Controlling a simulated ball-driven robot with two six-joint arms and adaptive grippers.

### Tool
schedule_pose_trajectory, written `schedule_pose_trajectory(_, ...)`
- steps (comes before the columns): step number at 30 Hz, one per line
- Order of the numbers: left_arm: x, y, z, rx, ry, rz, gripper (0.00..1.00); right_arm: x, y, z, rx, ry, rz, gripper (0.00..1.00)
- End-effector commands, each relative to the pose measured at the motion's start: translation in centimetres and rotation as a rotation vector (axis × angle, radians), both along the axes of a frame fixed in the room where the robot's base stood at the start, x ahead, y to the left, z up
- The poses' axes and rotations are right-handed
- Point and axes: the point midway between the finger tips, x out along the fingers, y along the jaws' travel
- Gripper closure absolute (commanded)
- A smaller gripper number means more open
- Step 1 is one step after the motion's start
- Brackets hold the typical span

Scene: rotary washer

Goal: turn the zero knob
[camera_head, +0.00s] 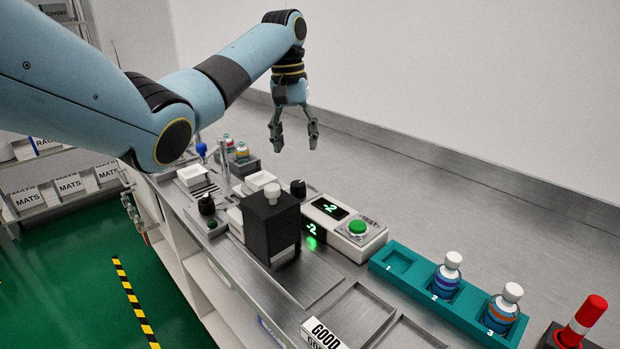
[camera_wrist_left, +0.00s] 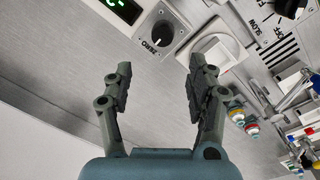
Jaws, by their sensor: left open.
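The zero knob (camera_head: 298,188) is a small black dial on a white base behind the black block on the bench. In the left wrist view the knob (camera_wrist_left: 162,34) shows a white pointer line and the label ZERO beside it. My left gripper (camera_head: 294,145) is open and empty, pointing down above the bench, apart from the knob. In the left wrist view its two fingers (camera_wrist_left: 158,70) are spread, with the knob beyond their tips. The display box (camera_head: 331,208) beside the knob reads -2 in green. My right gripper is not seen.
A black block with a white cap (camera_head: 271,222) stands just in front of the knob. A green button (camera_head: 357,227) sits to its right, then a teal rack (camera_head: 408,276) with two bottles. Bench behind is clear.

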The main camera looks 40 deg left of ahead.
Motion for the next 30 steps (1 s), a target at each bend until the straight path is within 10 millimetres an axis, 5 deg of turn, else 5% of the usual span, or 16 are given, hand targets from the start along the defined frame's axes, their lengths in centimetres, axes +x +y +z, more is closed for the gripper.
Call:
schedule_pose_trajectory(15, 0.2, -0.5, -9.2, 0.001, 0.003, 0.001, 0.43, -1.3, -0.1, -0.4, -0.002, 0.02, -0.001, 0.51)
schedule_pose_trajectory(27, 0.3, -0.5, -10.2, 0.002, 0.002, 0.001, 0.43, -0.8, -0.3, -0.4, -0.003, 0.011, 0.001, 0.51)
schedule_pose_trajectory(30, 0.3, -0.5, -10.2, 0.002, 0.002, 0.001, 0.53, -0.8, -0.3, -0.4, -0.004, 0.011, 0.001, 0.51)
